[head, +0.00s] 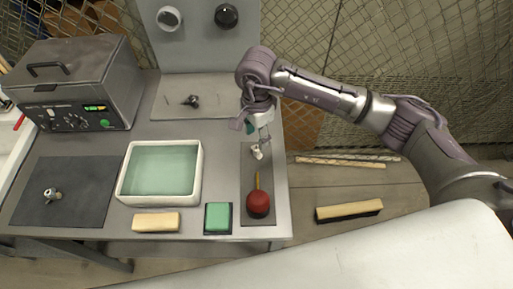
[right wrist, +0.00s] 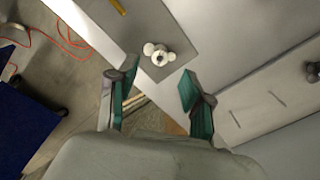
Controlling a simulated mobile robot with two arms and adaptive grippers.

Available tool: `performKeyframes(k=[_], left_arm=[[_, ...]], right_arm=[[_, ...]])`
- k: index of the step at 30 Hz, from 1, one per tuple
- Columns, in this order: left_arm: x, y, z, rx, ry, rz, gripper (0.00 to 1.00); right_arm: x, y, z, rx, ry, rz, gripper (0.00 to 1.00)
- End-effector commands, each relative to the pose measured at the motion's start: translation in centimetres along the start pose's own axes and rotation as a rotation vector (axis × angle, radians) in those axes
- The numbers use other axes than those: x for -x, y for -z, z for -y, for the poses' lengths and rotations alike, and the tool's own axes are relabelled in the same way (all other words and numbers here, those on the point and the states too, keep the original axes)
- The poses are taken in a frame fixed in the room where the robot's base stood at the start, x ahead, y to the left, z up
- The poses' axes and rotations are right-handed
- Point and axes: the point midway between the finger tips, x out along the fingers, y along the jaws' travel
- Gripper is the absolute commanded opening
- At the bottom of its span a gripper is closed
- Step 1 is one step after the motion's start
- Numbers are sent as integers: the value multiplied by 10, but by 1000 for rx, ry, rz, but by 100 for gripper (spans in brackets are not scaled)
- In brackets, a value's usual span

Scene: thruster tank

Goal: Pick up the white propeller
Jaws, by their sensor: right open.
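The white propeller (head: 257,152) lies on the far part of a narrow grey mat (head: 252,178) at the right side of the bench. In the right wrist view the white propeller (right wrist: 158,54) shows rounded lobes around a dark centre hole. My right gripper (head: 262,133) is just above and beyond it in the head view. In the right wrist view my right gripper (right wrist: 154,80) is open with teal pads apart and nothing between them. The propeller is ahead of the fingertips. My left gripper is not in view.
A white basin (head: 126,180) of greenish liquid, a green block (head: 217,216) and a tan block (head: 156,222) are nearby. A grey control box (head: 75,85) stands at back left.

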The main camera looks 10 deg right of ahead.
Motion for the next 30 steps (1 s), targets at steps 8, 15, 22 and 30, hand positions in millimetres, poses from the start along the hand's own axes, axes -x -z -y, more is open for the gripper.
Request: performKeyframes(k=[8, 15, 22, 30], left_arm=[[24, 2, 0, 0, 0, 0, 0], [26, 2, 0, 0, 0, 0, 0], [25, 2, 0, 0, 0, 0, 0], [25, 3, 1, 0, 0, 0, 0]], right_arm=[[-35, -5, -1, -1, -4, 3, 50], [-52, -4, 0, 0, -1, 2, 50], [-52, -4, 0, 0, 0, 2, 37], [-52, -4, -1, 0, -1, 2, 7]])
